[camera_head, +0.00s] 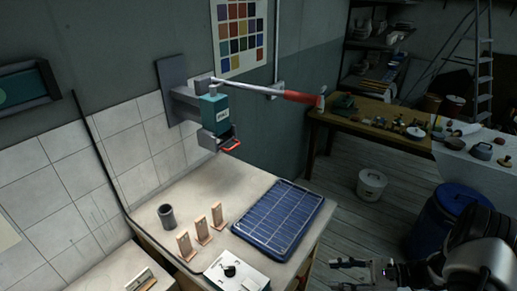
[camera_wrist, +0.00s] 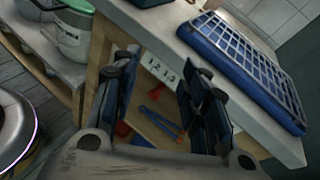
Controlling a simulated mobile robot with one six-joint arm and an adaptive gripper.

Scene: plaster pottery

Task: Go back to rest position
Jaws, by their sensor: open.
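My gripper (camera_head: 350,272) is at the lower right in the head view, in front of the workbench's right side and apart from the bench. In the wrist view my gripper (camera_wrist: 162,68) shows two dark fingers spread apart with nothing between them. The fingers point toward the bench's front edge. Behind them is an open wooden space with red and blue tools (camera_wrist: 160,122) under the bench top.
The workbench (camera_head: 185,190) bears a blue gridded tray (camera_head: 280,218), a grey cup (camera_head: 167,216), several small wooden stands (camera_head: 203,231) and a white box (camera_head: 236,272). A teal wall device (camera_head: 213,110) has a red-handled lever (camera_head: 295,97). A blue barrel (camera_head: 440,222) and white bucket (camera_head: 371,186) stand right.

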